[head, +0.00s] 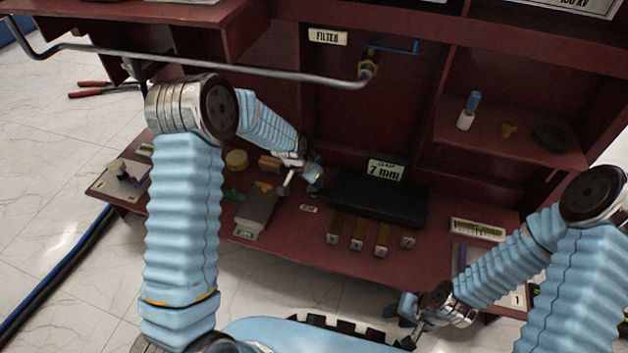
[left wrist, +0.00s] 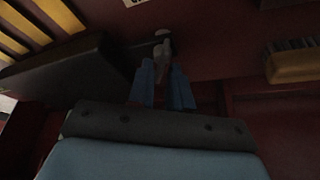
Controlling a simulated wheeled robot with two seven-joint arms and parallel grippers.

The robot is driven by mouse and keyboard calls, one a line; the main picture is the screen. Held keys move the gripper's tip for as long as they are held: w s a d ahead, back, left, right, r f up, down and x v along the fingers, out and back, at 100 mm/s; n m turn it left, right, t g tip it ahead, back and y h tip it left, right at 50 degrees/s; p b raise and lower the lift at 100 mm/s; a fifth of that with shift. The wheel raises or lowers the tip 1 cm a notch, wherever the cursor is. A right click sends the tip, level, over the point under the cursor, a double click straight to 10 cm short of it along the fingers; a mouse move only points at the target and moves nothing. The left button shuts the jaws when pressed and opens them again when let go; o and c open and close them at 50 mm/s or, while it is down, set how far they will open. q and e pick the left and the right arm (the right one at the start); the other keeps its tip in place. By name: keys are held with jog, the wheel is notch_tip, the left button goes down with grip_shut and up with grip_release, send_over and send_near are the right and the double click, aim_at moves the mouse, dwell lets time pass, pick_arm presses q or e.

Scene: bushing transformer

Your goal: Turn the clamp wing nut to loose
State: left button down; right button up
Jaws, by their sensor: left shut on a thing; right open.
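My left gripper (head: 312,180) is low over the dark red bench, beside the left end of a black box (head: 375,197). In the left wrist view its two blue fingers (left wrist: 163,82) are shut on a small grey metal piece, which looks like the clamp wing nut (left wrist: 162,48). A dark bar runs from the piece towards the black box. The wing nut's angle is too small and dark to tell. In the head view a pale metal piece (head: 287,184) shows beside the fingertips. My right gripper (head: 405,308) is open and empty in front of the bench.
Several brass blocks (head: 358,233) stand in front of the black box. A grey block (head: 256,211) and a yellow-brown brush (left wrist: 292,64) lie near my left gripper. A long grey pipe (head: 200,62) crosses above. The shelf at right holds small bottles (head: 466,119).

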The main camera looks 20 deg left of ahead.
pick_arm(q)
jog(key=n+y, duration=0.1)
jog(key=n, duration=0.1)
jog(key=shift+n, duration=0.3)
jog(key=shift+n+t+y+p, duration=0.3)
jog(key=shift+n+y+p, duration=0.35)
jog(key=shift+n, duration=0.85)
jog(key=c, duration=1.3)
grip_release()
